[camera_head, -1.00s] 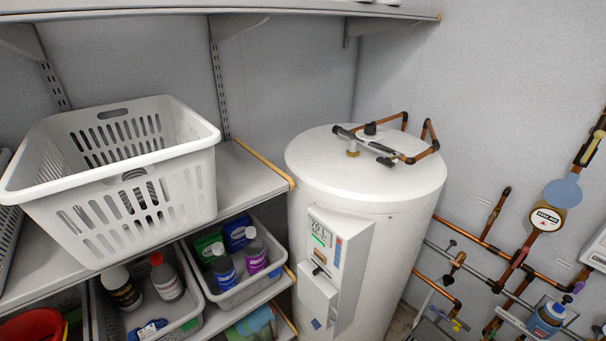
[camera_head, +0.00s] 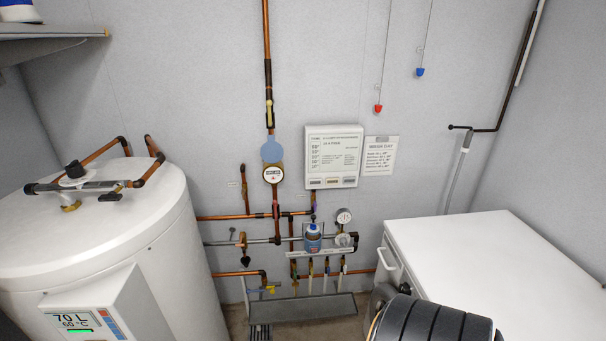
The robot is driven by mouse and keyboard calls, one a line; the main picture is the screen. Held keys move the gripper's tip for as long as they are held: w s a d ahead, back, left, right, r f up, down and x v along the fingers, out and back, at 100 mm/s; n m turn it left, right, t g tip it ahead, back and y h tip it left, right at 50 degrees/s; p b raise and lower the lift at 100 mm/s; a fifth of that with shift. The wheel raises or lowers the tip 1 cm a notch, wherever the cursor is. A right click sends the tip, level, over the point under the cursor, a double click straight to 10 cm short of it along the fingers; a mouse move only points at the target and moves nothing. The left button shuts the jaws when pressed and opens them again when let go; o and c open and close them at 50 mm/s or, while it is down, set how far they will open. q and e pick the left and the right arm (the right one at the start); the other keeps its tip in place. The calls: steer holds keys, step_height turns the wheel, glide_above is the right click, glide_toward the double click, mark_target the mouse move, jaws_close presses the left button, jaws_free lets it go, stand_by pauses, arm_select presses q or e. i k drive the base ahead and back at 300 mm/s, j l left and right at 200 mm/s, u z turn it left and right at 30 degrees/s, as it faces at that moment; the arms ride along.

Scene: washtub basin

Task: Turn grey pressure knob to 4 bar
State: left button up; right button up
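A small round white gauge (camera_head: 344,216) sits on the pipework at the back wall, right of a blue bottle-like filter (camera_head: 313,238). A small greyish round part (camera_head: 344,240) is just below the gauge. It is too small for me to tell whether it is the pressure knob, and no setting can be read. A larger round meter (camera_head: 273,174) with a raised blue lid is up and left of it on the copper pipe. Neither gripper is in view. A dark ribbed part at the lower right looks like my own arm.
A white boiler (camera_head: 110,220) with pipes on top stands at the left. A white cabinet (camera_head: 500,265) stands at the right. A wall panel (camera_head: 333,152) hangs above the pipework, with a printed sheet beside it. A grey floor trough (camera_head: 305,308) lies below, between boiler and cabinet.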

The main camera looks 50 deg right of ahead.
mark_target(343, 241)
steer(key=l+z, duration=0.1)
steer(key=z, duration=0.3)
steer(key=l+z, duration=0.1)
steer(key=z, duration=0.3)
steer(key=i+z, duration=0.1)
steer(key=z, duration=0.3)
steer(key=i+l+z, duration=0.1)
steer(key=z, duration=0.3)
